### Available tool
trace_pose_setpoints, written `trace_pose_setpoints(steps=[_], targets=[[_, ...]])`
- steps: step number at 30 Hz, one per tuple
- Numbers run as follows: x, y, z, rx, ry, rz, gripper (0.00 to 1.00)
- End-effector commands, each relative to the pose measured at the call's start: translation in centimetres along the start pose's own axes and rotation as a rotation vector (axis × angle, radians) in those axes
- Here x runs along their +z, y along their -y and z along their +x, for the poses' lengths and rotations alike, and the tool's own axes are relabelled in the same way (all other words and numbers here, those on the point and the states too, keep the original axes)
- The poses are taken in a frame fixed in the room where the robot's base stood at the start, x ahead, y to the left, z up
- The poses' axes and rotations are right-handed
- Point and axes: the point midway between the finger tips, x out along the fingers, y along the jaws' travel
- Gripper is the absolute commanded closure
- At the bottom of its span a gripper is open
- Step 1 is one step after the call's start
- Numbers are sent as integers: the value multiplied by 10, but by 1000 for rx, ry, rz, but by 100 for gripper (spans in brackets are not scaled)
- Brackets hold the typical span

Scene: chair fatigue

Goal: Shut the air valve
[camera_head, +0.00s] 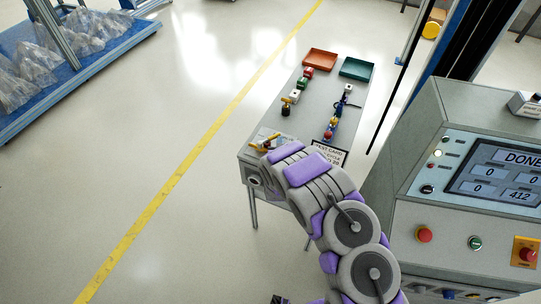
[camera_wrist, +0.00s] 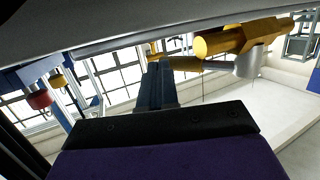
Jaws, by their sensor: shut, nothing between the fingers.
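A yellow-handled fitting (camera_head: 266,143), which looks like the air valve, is at the near left corner of the grey table (camera_head: 327,112) in the head view. In the wrist view a large yellow handle (camera_wrist: 240,40) with a silver body (camera_wrist: 250,63) shows at the upper right; I take it for the same valve. My gripper (camera_wrist: 160,68) shows as dark fingers held together in the wrist view, with nothing between them. The fingertips are just left of the yellow part; I cannot tell whether they touch it. In the head view my arm hides the gripper.
The table holds a red tray (camera_head: 320,59), a green tray (camera_head: 356,69) and rows of small coloured parts. A control console (camera_head: 455,180) reading DONE stands close on the right. A blue rack with bagged items (camera_head: 85,35) is far left. Floor left of the table is clear.

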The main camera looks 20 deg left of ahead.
Motion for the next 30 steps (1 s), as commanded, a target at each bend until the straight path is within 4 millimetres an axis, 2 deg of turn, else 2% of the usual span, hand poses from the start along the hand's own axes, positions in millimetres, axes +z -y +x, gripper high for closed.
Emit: trace_pose_setpoints(steps=[23,30], targets=[[-1,0,6,0,1,0,100],[-1,1,-6,-1,2,-1,100]])
